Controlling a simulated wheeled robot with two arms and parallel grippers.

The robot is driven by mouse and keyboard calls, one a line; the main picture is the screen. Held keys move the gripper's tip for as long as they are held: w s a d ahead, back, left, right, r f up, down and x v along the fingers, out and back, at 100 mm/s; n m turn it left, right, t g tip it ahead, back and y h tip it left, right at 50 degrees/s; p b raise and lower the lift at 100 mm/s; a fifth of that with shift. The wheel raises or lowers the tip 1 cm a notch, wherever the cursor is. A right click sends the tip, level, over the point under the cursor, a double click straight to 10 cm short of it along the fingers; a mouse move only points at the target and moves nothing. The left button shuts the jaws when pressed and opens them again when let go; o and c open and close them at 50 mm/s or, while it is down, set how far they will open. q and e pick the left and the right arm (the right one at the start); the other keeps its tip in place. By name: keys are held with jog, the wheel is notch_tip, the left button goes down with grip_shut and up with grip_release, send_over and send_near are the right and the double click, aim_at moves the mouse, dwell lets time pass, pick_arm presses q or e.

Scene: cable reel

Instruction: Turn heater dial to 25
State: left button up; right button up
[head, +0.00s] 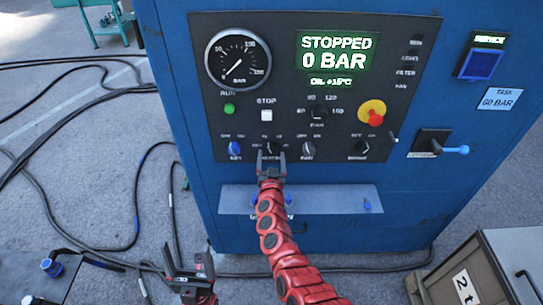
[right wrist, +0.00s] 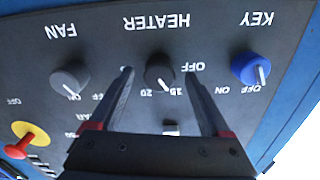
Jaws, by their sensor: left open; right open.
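The heater dial (right wrist: 160,72) is a black knob with a white pointer line, labelled HEATER, on the dark control panel. The right wrist view shows it upside down, with OFF, 15 and 20 marks around it. Its pointer slants toward the 15 mark; I see no 25 mark clearly. My right gripper (head: 271,160) is open, its fingers on either side of the heater dial (head: 273,148), with a visible gap to the knob in the right wrist view (right wrist: 159,78). My left gripper (head: 190,268) is open and empty, low in front of the cabinet.
The blue key switch (right wrist: 251,69) and the fan knob (right wrist: 70,79) flank the heater dial. The display (head: 337,62) reads STOPPED, 0 BAR, OIL +15°C. A red emergency knob (head: 372,113) is at right. A ledge (head: 335,199) juts below the panel. Cables lie on the floor at left.

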jog(key=shift+w+r, duration=0.1)
jog(key=shift+w, duration=0.4)
grip_shut()
jog(key=shift+m, duration=0.3)
jog(key=m+b, duration=0.1)
jog(key=m, duration=0.1)
jog(key=m+b, duration=0.1)
jog(key=m, duration=0.1)
jog(key=shift+f, duration=0.3)
jog(key=m+b, duration=0.2)
jog(key=m, duration=0.2)
jog(key=shift+r+m+b, duration=0.1)
jog(key=shift+m+b, duration=0.2)
jog(key=shift+b, duration=0.1)
jog(key=shift+r+m+b, duration=0.1)
jog(key=shift+m+b, duration=0.55)
jog(key=shift+m, duration=0.65)
